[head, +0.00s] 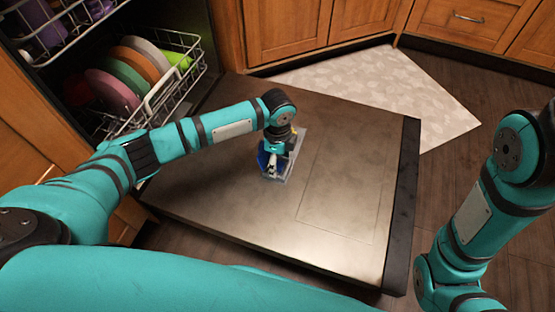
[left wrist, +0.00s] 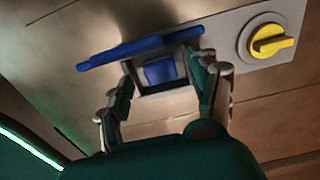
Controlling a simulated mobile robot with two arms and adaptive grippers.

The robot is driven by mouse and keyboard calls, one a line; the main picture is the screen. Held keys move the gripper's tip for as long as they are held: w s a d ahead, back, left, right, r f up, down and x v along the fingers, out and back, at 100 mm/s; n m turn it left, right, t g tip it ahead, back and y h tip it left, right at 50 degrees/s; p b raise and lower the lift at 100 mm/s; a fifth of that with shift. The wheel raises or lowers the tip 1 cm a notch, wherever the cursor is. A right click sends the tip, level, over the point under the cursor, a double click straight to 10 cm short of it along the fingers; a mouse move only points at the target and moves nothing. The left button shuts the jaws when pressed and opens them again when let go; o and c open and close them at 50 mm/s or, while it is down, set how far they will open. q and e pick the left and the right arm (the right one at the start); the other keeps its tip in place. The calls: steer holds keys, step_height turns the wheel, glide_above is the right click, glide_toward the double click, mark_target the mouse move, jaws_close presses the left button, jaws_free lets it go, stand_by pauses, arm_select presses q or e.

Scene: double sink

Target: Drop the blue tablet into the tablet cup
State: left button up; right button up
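The tablet cup (left wrist: 181,68) is a square, dark-walled recess in the grey dispenser panel on the open dishwasher door. Its blue lid (left wrist: 100,58) stands open along the far edge. The blue tablet (left wrist: 160,72) shows as a blue block inside the cup's opening, apart from the fingers. My left gripper (left wrist: 164,66) is over the cup with its fingers spread to either side of it, open and empty. In the head view the left gripper (head: 271,164) covers much of the dispenser. My right gripper is out of view; only its arm shows at the right.
A yellow knob (left wrist: 270,41) sits on the dispenser panel beside the cup. The dishwasher door (head: 345,185) lies flat and is otherwise clear. A rack (head: 160,100) with several coloured plates stands at the left. Wooden cabinets (head: 290,30) line the back.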

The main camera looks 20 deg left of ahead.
arm_select(q)
step_height(320, 180, up, 12)
stand_by(0.6)
stand_by(0.5)
